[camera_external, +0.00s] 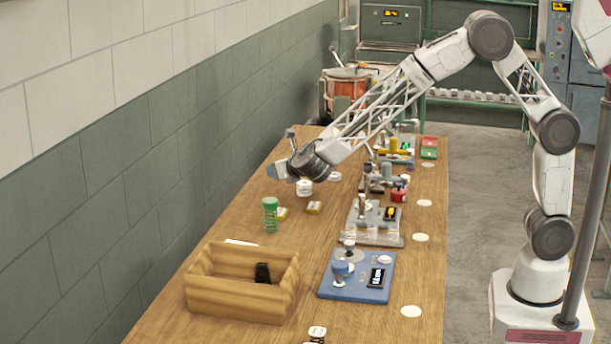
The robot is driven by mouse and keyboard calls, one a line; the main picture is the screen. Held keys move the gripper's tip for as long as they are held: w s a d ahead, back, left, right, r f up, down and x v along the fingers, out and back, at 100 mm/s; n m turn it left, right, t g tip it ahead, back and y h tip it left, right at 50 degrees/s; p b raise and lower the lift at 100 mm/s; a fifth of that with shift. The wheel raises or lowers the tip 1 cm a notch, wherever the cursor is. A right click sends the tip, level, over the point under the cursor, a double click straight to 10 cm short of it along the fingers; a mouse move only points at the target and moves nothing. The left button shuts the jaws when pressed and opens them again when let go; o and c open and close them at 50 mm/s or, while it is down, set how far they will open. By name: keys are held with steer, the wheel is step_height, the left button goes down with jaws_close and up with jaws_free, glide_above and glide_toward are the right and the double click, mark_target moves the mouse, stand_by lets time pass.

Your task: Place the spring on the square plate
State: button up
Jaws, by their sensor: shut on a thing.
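My gripper (280,171) is above the left half of the wooden table, beyond the open wooden box. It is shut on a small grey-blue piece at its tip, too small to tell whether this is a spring. I cannot tell which thing is the square plate. A white round piece (304,187) shows just below my wrist.
The wooden box (215,290) holds a black item. A blue board (335,291) and a grey fixture (372,236) carry raised parts on the right. More devices stand farther back. A wall runs along the left. Bare wood (225,218) lies left of the green spring.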

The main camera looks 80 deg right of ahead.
steer(key=s+a+n+t+y, duration=0.15)
steer(key=s+a, duration=0.25)
steer(key=a, duration=0.6)
steer(key=s+a+n+y, duration=0.2)
steer(key=s+a, duration=0.2)
steer(key=a, duration=0.5)
step_height(320, 180, down, 8)
steer(key=shift+s+a+f, duration=0.2)
steer(key=shift+a+f, duration=0.05)
steer(key=shift+a, duration=0.05)
steer(key=shift+w, duration=0.15)
steer(key=w+a, duration=0.1)
steer(key=w, duration=0.4)
steer(key=w+a+f, duration=0.1)
steer(key=w, duration=0.4)
steer(key=w+a, duration=0.1)
steer(key=w, duration=0.4)
steer(key=shift+w+a+f, duration=0.1)
steer(key=shift+a+f, duration=0.1)
steer(key=shift+a, duration=0.15)
steer(key=shift+f, duration=0.15)
steer(key=shift+f, duration=1.6)
steer(key=shift+f, duration=0.15)
